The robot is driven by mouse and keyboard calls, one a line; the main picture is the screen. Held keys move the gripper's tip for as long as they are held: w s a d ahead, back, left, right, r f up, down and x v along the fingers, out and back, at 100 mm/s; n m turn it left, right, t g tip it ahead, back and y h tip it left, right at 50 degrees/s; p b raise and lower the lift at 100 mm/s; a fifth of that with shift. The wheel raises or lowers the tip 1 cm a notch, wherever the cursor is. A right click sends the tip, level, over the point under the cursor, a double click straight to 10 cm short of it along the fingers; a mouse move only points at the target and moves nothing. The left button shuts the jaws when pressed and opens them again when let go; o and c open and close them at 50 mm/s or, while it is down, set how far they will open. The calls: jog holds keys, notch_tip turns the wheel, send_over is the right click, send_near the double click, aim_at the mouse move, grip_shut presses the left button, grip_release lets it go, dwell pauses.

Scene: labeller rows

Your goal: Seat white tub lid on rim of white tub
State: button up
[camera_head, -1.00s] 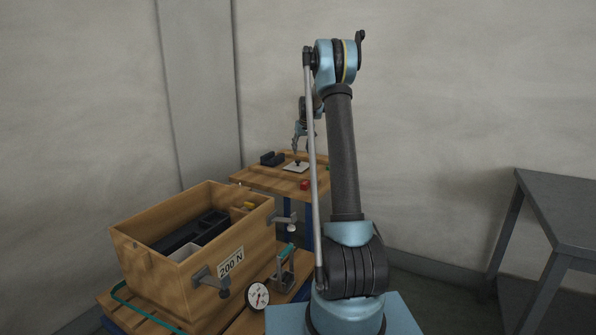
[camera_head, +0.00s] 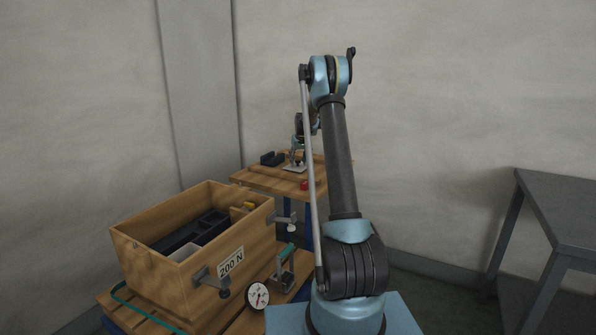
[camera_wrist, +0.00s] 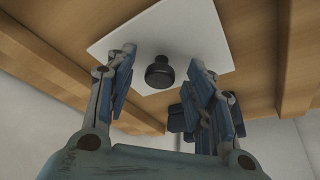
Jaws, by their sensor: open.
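The white tub lid (camera_head: 293,169) is a flat square plate with a dark round knob, lying on the small wooden table. In the wrist view the lid (camera_wrist: 110,45) fills the upper middle, and its knob (camera_wrist: 160,74) shows between my fingers. My gripper (camera_wrist: 163,66) is open, with a finger on each side of the knob and visible room between. In the head view my gripper (camera_head: 297,157) is low over the lid. A pale, open-topped container (camera_head: 185,252) inside the wooden box may be the white tub; the box wall hides its lower part.
The wooden box (camera_head: 158,270) labelled 200 N stands at the front left, with clamps and a dial gauge (camera_head: 257,295) beside it. Dark blocks (camera_head: 271,159) and a red block (camera_head: 304,185) are near the lid. A grey table (camera_head: 570,215) stands right.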

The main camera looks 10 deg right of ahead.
aim_at(298, 161)
grip_shut()
jog(key=shift+r, duration=0.1)
notch_tip(298, 161, up, 10)
dwell(0.6)
